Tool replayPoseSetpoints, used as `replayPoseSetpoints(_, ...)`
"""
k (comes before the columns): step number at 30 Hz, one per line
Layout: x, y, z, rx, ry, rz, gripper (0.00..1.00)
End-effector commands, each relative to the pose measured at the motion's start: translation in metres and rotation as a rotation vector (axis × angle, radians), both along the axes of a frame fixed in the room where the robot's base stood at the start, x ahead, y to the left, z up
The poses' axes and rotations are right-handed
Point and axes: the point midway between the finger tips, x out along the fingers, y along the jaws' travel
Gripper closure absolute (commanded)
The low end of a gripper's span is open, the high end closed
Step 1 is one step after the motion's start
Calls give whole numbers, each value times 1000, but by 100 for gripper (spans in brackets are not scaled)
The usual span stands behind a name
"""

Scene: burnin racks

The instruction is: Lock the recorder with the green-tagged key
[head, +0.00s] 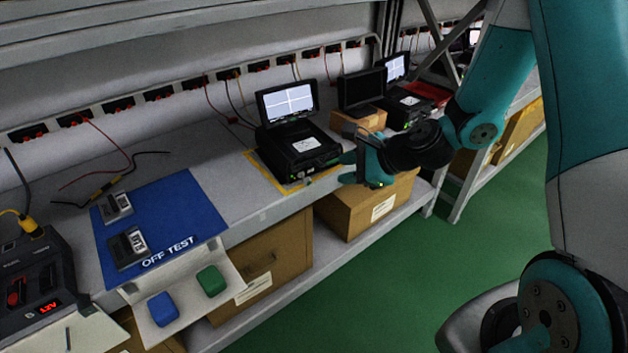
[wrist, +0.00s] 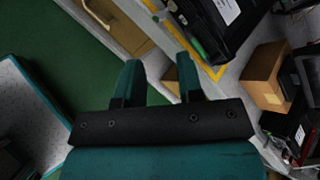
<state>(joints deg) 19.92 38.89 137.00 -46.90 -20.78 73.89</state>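The recorder (head: 298,150) is a black case with a raised, lit screen (head: 289,103), standing inside a yellow outline on the bench. Its front part shows at the top of the wrist view (wrist: 228,25). A green tab (wrist: 197,45) lies or hangs at the recorder's front edge there; I cannot tell whether a key is attached. A green block (head: 211,281) and a blue block (head: 162,308) sit on a pale ledge at the bench front; no key shows on them. My gripper (head: 344,168) is just right of the recorder's front corner, its fingers (wrist: 159,65) apart with nothing between them.
More recorders (head: 362,88) stand to the right, one on a cardboard box (head: 358,122). A blue OFF TEST mat (head: 180,205) holds two small devices. Cardboard boxes (head: 368,206) fill the lower shelf. The green floor (head: 420,280) before the bench is clear.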

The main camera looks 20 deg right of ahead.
Motion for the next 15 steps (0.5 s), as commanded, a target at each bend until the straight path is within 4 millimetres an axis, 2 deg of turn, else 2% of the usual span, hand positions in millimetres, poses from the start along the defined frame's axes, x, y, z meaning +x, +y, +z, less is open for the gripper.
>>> replayPoseSetpoints(1,7,8,-10,0,1,7,66)
replayPoseSetpoints(6,31,28,-34,-2,0,7,66)
replayPoseSetpoints(15,60,51,-62,-2,0,5,66)
